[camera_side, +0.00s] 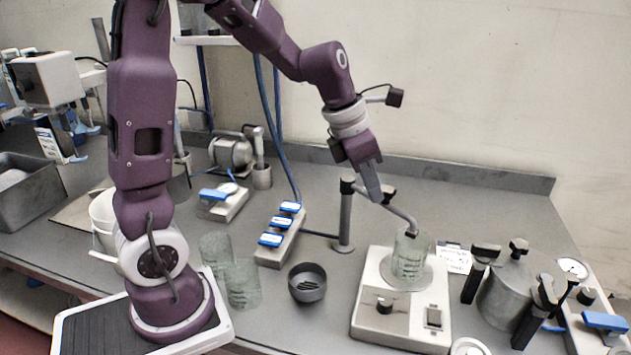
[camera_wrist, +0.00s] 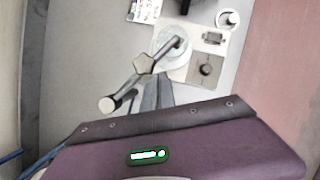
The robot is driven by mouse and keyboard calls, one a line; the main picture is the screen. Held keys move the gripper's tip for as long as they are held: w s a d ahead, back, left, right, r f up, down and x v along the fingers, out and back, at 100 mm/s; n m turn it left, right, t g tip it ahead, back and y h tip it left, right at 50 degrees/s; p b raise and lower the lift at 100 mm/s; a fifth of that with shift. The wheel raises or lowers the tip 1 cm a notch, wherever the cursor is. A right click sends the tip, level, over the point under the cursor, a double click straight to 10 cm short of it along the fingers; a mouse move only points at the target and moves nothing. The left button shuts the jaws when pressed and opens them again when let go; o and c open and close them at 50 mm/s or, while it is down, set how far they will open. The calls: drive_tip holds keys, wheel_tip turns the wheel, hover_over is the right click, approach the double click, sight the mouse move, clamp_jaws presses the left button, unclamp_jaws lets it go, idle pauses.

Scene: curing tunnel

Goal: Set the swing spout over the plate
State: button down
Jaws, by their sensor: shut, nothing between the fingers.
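The swing spout (camera_side: 402,216) is a grey bent tube on an upright post (camera_side: 344,222). Its tip hangs over the glass beaker on the round plate (camera_side: 386,273) of a white stirrer unit (camera_side: 371,312). In the wrist view the spout (camera_wrist: 160,53) runs from a knob (camera_wrist: 144,64) to a tip over the pale round plate (camera_wrist: 164,62). My gripper (camera_side: 377,199) is shut and empty, pointing down at the spout arm beside the post. In the wrist view its fingers (camera_wrist: 150,97) are close to the knob; whether they touch it is unclear.
The glass beaker (camera_side: 409,262) stands on the plate. A metal pot (camera_side: 505,298) with black clamps is to the right. A dark bowl (camera_side: 307,283), glass beakers (camera_side: 242,284) and a blue-switched strip (camera_side: 280,235) are left. Bench behind the post is clear.

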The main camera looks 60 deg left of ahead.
drive_tip(key=shift+w, duration=0.4)
drive_tip(key=shift+w+d, duration=0.1)
drive_tip(key=shift+w, duration=0.05)
drive_tip(key=s+d+r, duration=0.1)
drive_tip(key=s+r, duration=0.7)
drive_tip(key=r, duration=0.1)
drive_tip(key=s+d+f+m, duration=0.1)
drive_tip(key=s+m, duration=0.4)
drive_tip(key=m, duration=0.5)
drive_tip(key=s+d+f+m+t+y, duration=0.1)
drive_tip(key=s+m, duration=0.4)
drive_tip(key=m, duration=0.6)
drive_tip(key=s+d+f+m, duration=0.1)
drive_tip(key=s+m, duration=0.4)
drive_tip(key=m, duration=0.6)
drive_tip(key=shift+s+y, duration=0.3)
